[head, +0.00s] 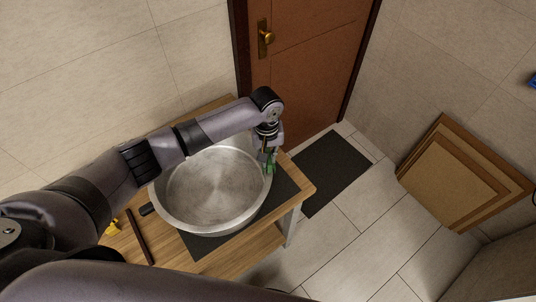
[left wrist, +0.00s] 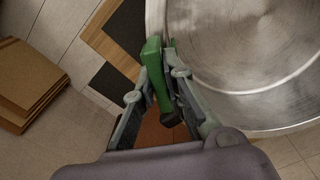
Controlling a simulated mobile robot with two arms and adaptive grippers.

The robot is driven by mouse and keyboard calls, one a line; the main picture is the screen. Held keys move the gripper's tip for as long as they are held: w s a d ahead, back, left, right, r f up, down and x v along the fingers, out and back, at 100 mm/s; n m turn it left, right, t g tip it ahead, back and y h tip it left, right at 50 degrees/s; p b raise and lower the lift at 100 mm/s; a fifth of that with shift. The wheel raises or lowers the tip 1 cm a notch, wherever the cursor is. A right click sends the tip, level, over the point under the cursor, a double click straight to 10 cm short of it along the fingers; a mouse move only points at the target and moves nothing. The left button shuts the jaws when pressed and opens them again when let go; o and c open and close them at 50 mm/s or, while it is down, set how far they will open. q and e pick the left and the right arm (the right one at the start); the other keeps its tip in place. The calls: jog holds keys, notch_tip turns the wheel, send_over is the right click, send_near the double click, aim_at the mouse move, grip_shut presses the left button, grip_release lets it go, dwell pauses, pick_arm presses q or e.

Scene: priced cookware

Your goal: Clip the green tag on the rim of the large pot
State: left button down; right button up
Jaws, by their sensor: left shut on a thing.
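The large pot (head: 215,188) is a wide silver metal pot with a dark handle at its left, on a dark mat on the wooden table. It also fills the upper right of the left wrist view (left wrist: 250,55). My left gripper (head: 268,158) is at the pot's right rim, shut on the green tag (head: 270,167). In the left wrist view the green tag (left wrist: 156,75) stands between the fingers (left wrist: 162,78), with its upper end right beside the pot's outer wall. I cannot tell whether its jaws straddle the rim. My right gripper is out of view.
The wooden table (head: 255,243) has a dark stick (head: 139,238) and a small yellow thing (head: 112,228) at its left. A brown door (head: 305,60) stands behind. A dark floor mat (head: 325,172) and stacked brown boards (head: 460,175) are to the right.

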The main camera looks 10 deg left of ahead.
pick_arm(q)
jog(key=shift+d+f, duration=0.2)
jog(key=shift+f, duration=0.15)
jog(key=c, duration=1.6)
grip_release()
jog(key=shift+c, duration=0.2)
jog(key=shift+o, duration=0.4)
jog(key=shift+a, duration=0.1)
jog(key=shift+o, duration=0.5)
jog(key=o, duration=0.5)
